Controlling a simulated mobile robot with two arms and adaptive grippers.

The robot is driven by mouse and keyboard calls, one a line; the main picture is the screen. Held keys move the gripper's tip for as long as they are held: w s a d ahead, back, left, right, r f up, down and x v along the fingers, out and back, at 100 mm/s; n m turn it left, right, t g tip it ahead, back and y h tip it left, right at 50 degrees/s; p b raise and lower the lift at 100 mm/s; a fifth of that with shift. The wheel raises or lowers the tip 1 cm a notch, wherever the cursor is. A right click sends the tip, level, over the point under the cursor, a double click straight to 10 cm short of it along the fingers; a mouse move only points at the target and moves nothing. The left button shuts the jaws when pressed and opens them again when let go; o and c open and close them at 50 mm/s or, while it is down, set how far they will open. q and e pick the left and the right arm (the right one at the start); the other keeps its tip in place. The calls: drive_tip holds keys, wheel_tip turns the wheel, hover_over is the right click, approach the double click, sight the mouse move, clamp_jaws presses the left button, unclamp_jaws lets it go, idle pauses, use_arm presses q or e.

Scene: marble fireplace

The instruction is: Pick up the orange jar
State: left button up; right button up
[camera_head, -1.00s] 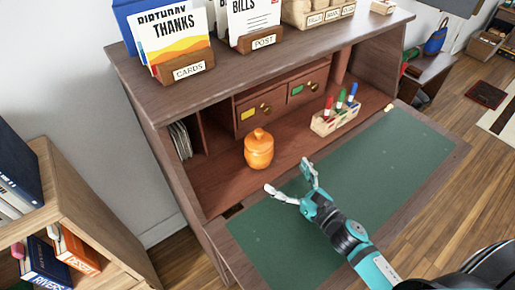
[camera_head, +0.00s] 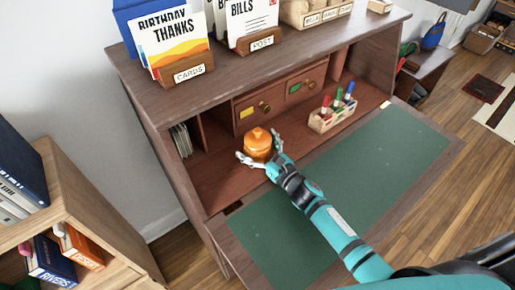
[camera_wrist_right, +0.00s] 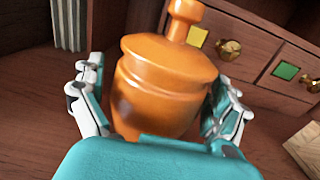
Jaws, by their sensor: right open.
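The orange jar (camera_head: 257,142) with a knobbed lid stands upright on the desk's inner shelf, below the small drawers. My right gripper (camera_head: 259,153) is open around the jar, with one finger on each side. In the right wrist view the jar (camera_wrist_right: 165,85) fills the middle, between the two fingers of the gripper (camera_wrist_right: 158,108). The jar's lower part is hidden behind the gripper's teal body. I cannot tell whether the fingers touch it. My left gripper is not in view.
A marker holder (camera_head: 332,118) stands to the right on the shelf. Drawers (camera_head: 252,112) with round knobs are behind the jar. Upright papers (camera_head: 181,140) stand in a slot at left. The green writing mat (camera_head: 375,180) is clear apart from my arm over it.

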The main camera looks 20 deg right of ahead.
drive_tip(key=c, duration=1.4)
drive_tip(key=shift+o, duration=0.2)
drive_tip(key=shift+r, duration=0.2)
